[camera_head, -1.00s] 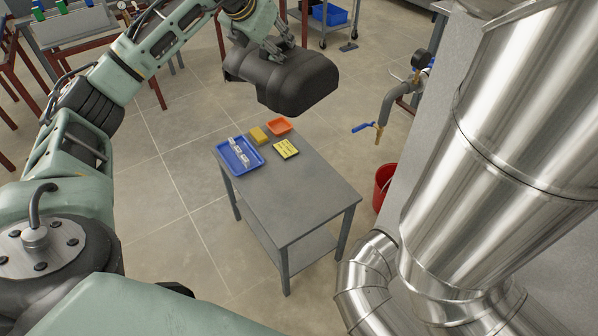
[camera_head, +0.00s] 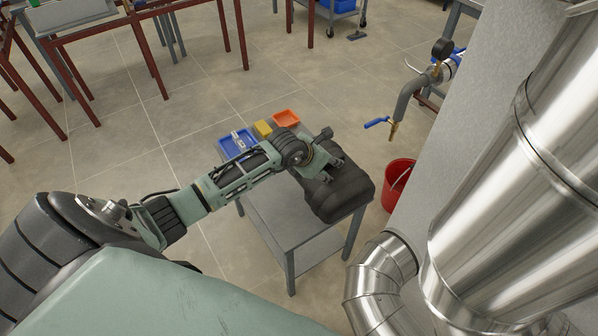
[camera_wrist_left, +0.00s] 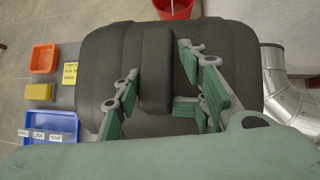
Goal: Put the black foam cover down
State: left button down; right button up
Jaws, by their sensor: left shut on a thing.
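The black foam cover (camera_head: 340,192) is over the right part of the small grey table (camera_head: 270,208) in the head view. It fills the middle of the left wrist view (camera_wrist_left: 240,60), with a raised rib along its centre. My left gripper (camera_head: 322,170) is above the cover. Its green fingers (camera_wrist_left: 160,80) are shut on the rib in the left wrist view. Whether the cover's underside touches the tabletop cannot be told. My right gripper is not in view.
On the table's far end are a blue tray (camera_head: 232,147) with labelled parts, a yellow sponge (camera_head: 263,129) and an orange tray (camera_head: 286,118). A red bucket (camera_head: 398,180) stands on the floor right of the table. Large shiny ducts (camera_head: 500,190) and a valve pipe (camera_head: 404,100) are at right.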

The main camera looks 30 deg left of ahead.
pick_arm(q)
jog(key=s+a+f+b, duration=0.1)
jog(key=a+f, duration=0.1)
jog(key=a, duration=0.1)
jog(key=a+f+b, duration=0.2)
jog(key=a, duration=0.1)
jog(key=s+a+f+b, duration=0.1)
jog(key=a, duration=0.1)
jog(key=shift+s+a+f+b, duration=0.3)
jog(key=shift+a+f, duration=0.1)
jog(key=shift+s+a+f, duration=0.1)
jog(key=shift+s+a, duration=0.05)
jog(key=shift+a, duration=0.3)
notch_tip(320, 180, down, 4)
jog(key=b, duration=0.3)
jog(key=shift+b, duration=0.3)
jog(key=c, duration=0.9)
grip_release()
jog(key=shift+d, duration=0.1)
jog(key=shift+c, duration=0.2)
jog(key=shift+s, duration=0.15)
jog(key=v, duration=1.2)
